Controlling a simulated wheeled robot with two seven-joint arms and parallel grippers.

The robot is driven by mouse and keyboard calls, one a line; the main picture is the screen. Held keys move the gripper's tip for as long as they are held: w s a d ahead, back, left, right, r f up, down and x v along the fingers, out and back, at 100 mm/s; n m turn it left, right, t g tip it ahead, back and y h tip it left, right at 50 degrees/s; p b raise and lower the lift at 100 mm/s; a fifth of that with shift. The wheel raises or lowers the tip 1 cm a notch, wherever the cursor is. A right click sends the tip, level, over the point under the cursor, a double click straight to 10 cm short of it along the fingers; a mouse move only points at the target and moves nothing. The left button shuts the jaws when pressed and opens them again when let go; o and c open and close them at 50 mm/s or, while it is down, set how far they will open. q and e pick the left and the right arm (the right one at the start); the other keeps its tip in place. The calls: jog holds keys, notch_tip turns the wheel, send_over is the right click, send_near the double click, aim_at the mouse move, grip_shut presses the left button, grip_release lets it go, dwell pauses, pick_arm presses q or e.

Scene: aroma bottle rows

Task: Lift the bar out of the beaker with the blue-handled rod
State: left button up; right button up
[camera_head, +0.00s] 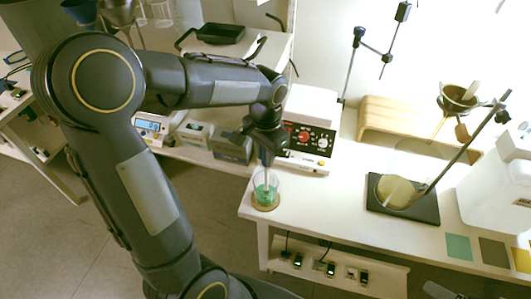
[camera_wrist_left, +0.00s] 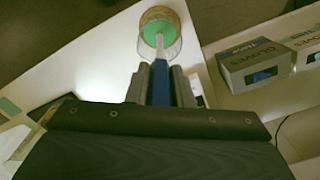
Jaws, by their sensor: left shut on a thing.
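The glass beaker (camera_head: 265,190) holds green liquid and stands on a brown round base near the left end of the white table. It also shows at the top of the left wrist view (camera_wrist_left: 160,32). My left gripper (camera_head: 266,152) is above the beaker, shut on the blue handle of the rod (camera_wrist_left: 160,84). The rod points down, and its pale lower part reaches into the beaker over the green liquid. I cannot make out the bar; the liquid and rod may hide it.
A wooden stand (camera_head: 400,125), a dark plate (camera_head: 405,205) with a flask and a clamp rod are to the right. Glove boxes (camera_wrist_left: 255,62) are at the left. The table front between beaker and plate is clear.

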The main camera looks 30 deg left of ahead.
pick_arm(q)
jog(key=shift+r, duration=0.1)
dwell(0.4)
jog(key=shift+r+p, duration=5.8)
jog(key=shift+r, duration=1)
